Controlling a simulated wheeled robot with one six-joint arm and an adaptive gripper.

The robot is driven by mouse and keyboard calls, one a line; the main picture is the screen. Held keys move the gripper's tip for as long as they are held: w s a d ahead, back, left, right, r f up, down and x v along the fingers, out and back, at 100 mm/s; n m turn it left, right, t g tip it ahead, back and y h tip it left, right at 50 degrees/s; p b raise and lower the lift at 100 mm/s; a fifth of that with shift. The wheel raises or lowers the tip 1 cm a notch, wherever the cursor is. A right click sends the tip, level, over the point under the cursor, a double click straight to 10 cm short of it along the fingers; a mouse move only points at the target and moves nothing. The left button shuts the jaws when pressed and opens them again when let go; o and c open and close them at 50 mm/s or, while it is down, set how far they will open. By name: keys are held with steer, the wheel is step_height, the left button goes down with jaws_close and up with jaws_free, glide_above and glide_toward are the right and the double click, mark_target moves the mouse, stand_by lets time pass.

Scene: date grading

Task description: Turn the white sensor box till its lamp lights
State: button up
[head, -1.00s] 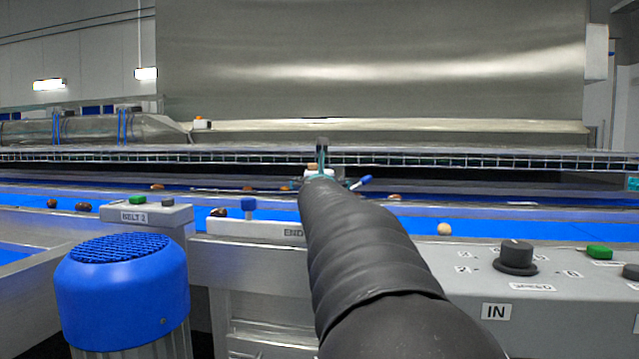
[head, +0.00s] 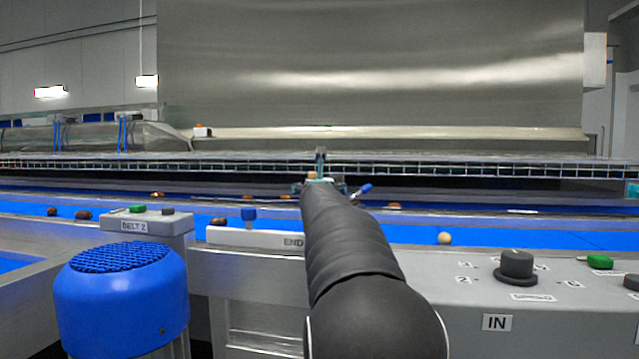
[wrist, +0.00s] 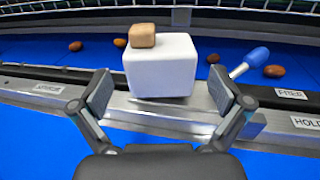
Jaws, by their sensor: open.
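The white sensor box (wrist: 160,68) stands on the metal rail just beyond my fingertips in the wrist view, one face toward me. A small tan-brown block, perhaps its lamp (wrist: 141,35), sits on its top toward the left; I see no glow on it. My gripper (wrist: 161,93) is open and empty, with one finger to each side in front of the box and a gap to it. In the head view my arm hides most of the box and the gripper (head: 320,187); the tan block (head: 312,175) shows beside the arm tip.
A blue-handled lever (wrist: 250,62) sticks up close right of the box. Brown dates (wrist: 273,71) lie on the blue belt behind. A wire grid (head: 480,163) runs across behind. A control panel (head: 570,320) and blue motor (head: 122,300) stand nearer.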

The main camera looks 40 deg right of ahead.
steer(key=shift+p+x, duration=0.85)
steer(key=shift+x, duration=1.95)
steer(key=c, duration=1)
